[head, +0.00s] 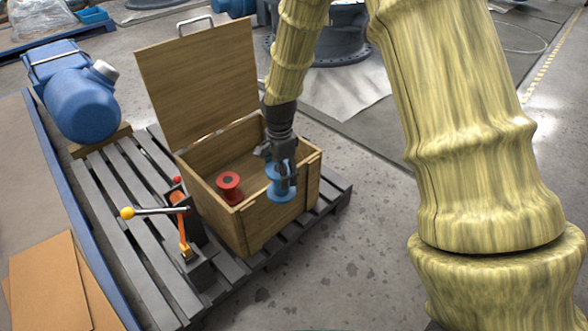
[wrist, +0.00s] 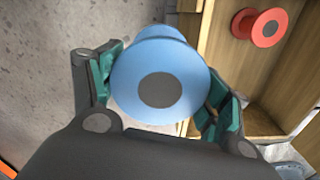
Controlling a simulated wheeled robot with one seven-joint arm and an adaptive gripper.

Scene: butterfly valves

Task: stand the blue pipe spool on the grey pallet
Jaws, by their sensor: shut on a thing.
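The blue pipe spool (head: 281,194) hangs upright in my gripper (head: 284,172), which is shut on it. In the head view it overlaps the front rim of the wooden crate (head: 281,224); its exact height over the rim is hard to tell. In the wrist view the blue spool (wrist: 185,72) sits between the two fingers, with the crate's wall to its right. The grey pallet (head: 98,187) lies under the crate, with bare slats to the crate's left and a narrow strip in front and at right.
A red spool (head: 229,184) stands inside the crate, whose lid (head: 200,75) is raised. A lever device with a yellow knob (head: 127,213) and orange handle (head: 184,235) stands on the pallet left of the crate. A blue motor (head: 78,100) is at the back left.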

